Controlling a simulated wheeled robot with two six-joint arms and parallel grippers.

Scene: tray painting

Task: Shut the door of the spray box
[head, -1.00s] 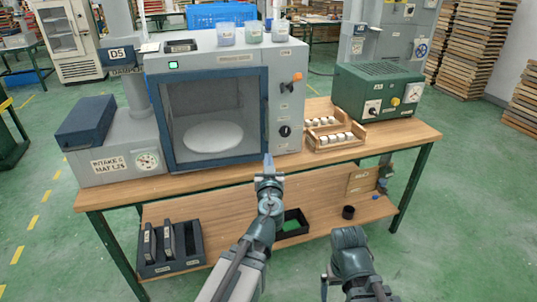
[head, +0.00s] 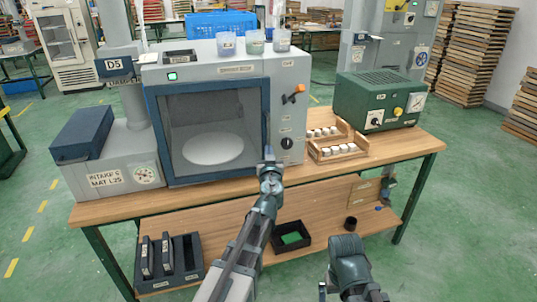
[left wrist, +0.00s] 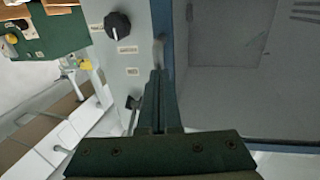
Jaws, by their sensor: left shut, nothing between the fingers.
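The spray box (head: 285,98) is a grey cabinet on the bench, with a pale round turntable (head: 213,149) showing inside. Its blue-framed door (head: 205,84) lies over the front and looks flush or nearly flush; I cannot tell if a small gap remains. My left gripper (head: 269,153) is shut and empty at the door's lower right edge. In the left wrist view the fingers (left wrist: 158,78) point along the blue door frame (left wrist: 168,88), just below a grey handle-like bar (left wrist: 160,48); contact is unclear. My right arm shows at the bottom, its gripper out of view.
Cups (head: 255,42) stand on the box. A wooden rack (head: 340,153) and green unit (head: 380,99) stand right; a grey intake unit (head: 110,175) stands left.

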